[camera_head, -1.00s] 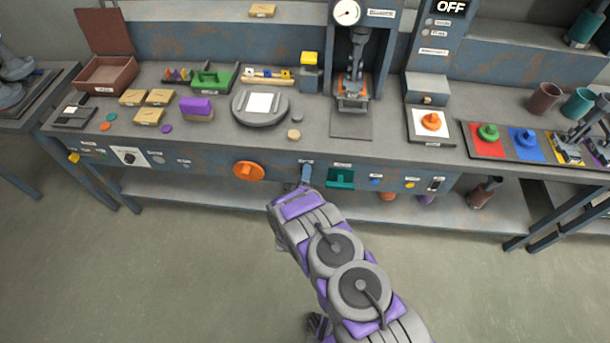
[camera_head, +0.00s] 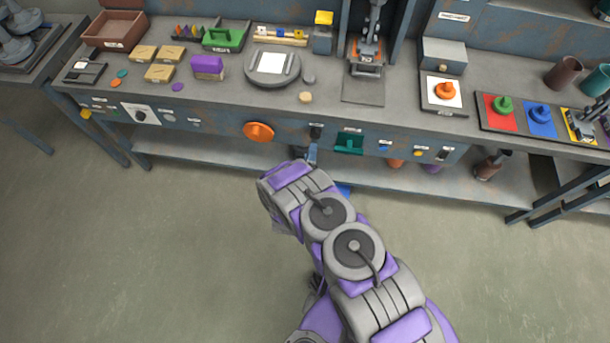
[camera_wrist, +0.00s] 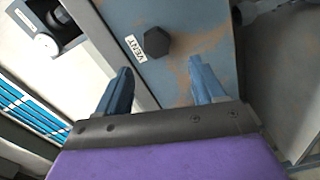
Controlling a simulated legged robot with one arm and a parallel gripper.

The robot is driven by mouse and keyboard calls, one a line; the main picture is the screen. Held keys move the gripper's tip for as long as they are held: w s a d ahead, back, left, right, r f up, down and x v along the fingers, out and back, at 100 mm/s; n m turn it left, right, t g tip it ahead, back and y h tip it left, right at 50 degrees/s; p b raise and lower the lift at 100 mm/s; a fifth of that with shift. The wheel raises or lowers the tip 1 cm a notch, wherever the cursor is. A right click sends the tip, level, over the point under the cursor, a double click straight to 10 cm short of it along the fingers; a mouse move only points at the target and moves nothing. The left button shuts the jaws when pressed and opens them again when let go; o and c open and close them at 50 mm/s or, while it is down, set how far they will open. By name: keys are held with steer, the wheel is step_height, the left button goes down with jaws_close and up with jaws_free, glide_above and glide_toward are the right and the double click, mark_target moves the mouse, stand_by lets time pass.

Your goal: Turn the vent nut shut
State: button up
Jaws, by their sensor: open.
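The vent nut (camera_wrist: 156,42) is a dark hexagonal nut on the blue, rust-marked bench front, beside a white "VENT" label (camera_wrist: 135,48) in the wrist view. My gripper (camera_wrist: 159,82) has two blue fingers, spread apart and empty. The nut lies just beyond the fingertips, roughly between them but slightly nearer the top of the picture, with no contact visible. In the head view the nut shows as a small dark spot (camera_head: 316,131) on the bench front, just above my gripper (camera_head: 312,150); my arm reaches up to it from below.
An orange knob (camera_head: 259,132) is left of the nut and a teal bracket (camera_head: 349,143) is right of it, both on the bench front. The bench top above holds a press (camera_head: 368,55) and several blocks. The floor in front is clear.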

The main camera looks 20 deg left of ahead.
steer(key=p+v, duration=0.2)
steer(key=v, duration=0.8)
steer(key=shift+w+a, duration=0.1)
steer(key=shift+a, duration=0.05)
steer(key=w+r+m+g+h, duration=0.3)
steer(key=w+r+m+g, duration=0.2)
steer(key=w+r+m, duration=0.6)
steer(key=d+r+m+g, duration=0.1)
steer(key=d+r+g, duration=0.65)
steer(key=r, duration=0.65)
steer(key=s+d+r+m+g, duration=0.3)
steer(key=s+d+r, duration=0.9)
steer(key=s+d, duration=0.2)
steer(key=s+d+r+m+g, duration=0.1)
steer(key=s+d+r, duration=0.1)
steer(key=s+d, duration=0.2)
steer(key=s+d+r+m+g+h, duration=0.1)
steer(key=s+d+r, duration=0.2)
steer(key=s, duration=0.8)
steer(key=s+d+r+m+g, duration=0.1)
steer(key=s+d+r, duration=0.1)
steer(key=s+d, duration=0.2)
steer(key=s, duration=0.3)
steer(key=shift+s+d+r+g, duration=0.35)
steer(key=shift+d+r, duration=0.05)
